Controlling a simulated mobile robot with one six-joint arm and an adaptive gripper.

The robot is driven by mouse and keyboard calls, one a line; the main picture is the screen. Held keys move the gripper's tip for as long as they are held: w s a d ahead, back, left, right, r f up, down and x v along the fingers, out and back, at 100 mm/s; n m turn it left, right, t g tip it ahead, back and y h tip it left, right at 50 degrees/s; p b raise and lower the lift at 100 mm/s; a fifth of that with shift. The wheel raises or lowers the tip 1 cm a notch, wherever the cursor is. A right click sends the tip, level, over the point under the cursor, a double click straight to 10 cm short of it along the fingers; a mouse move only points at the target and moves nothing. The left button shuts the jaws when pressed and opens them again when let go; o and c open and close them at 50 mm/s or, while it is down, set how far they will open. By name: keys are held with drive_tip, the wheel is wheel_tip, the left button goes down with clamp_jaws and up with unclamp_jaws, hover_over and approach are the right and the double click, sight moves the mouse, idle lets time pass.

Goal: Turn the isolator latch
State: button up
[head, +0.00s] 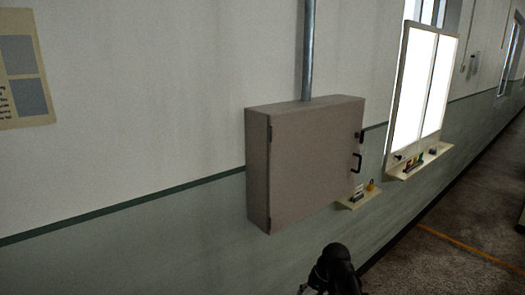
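A grey-brown cabinet (312,160) is mounted on the wall, and its door is shut. A small dark latch (361,137) sits near the upper right edge of the door; it is too small to tell which way it is turned. A black pull handle (357,162) is just below it. A dark part of my arm (338,268) shows at the bottom edge, below and apart from the cabinet. I cannot make out my gripper's fingers in this view.
A metal conduit (308,50) rises from the cabinet top. A small shelf with items (352,203) juts out below the handle. A lit white board (415,85) with a ledge of small objects (420,163) is to the right.

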drive_tip(key=s+d+f+n+g+h+b, duration=0.1)
drive_tip(key=s+d+f+n+h+b, duration=0.1)
drive_tip(key=s, duration=0.4)
drive_tip(key=shift+s+d+f+n+h, duration=0.35)
drive_tip(key=shift+d+f+h, duration=0.1)
drive_tip(key=shift+f+h, duration=0.4)
idle(0.5)
